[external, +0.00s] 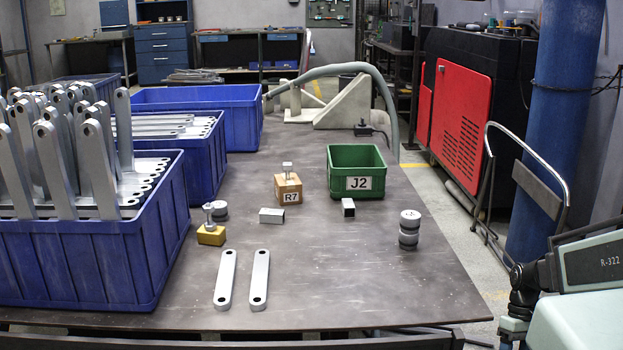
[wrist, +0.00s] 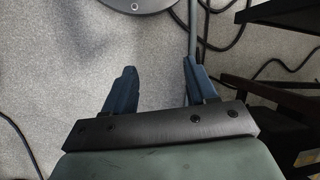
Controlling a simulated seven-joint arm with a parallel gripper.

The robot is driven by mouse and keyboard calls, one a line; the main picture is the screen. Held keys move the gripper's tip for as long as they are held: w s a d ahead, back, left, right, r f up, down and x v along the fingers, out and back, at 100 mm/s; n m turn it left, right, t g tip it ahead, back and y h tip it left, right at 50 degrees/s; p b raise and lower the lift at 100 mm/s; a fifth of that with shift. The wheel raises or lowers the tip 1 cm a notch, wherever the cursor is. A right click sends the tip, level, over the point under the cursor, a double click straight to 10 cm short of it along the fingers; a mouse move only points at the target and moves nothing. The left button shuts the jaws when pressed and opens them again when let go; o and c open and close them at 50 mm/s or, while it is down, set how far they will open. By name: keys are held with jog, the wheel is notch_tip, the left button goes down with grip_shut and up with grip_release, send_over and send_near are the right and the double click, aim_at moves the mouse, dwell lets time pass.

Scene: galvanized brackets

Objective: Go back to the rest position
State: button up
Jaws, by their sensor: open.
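My gripper (wrist: 159,68) shows in the wrist view with its two blue fingers spread apart. It is open and nothing is between the fingers. It hangs over grey speckled floor, away from the worktable (external: 330,260). In the external view only part of my arm shows at the lower right, beside the table's right edge. The gripper itself cannot be made out there. Two flat galvanized brackets, a left one (external: 225,280) and a right one (external: 260,280), lie side by side near the table's front edge.
Blue crates, the nearest (external: 80,250) full of brackets, line the table's left. A green J2 bin (external: 357,183), an R7 wooden block (external: 288,190), a yellow block (external: 211,234), small metal blocks and a dark cylinder stack (external: 409,230) stand on the table. Cables (wrist: 275,65) cross the floor.

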jog(key=s+d+f+m+g+h, duration=0.1)
jog(key=s+d+f+m+g, duration=0.1)
jog(key=s, duration=1.2)
jog(key=shift+s+d+f+m, duration=0.4)
jog(key=shift+d+f+m, duration=0.2)
jog(key=shift+d+f, duration=0.05)
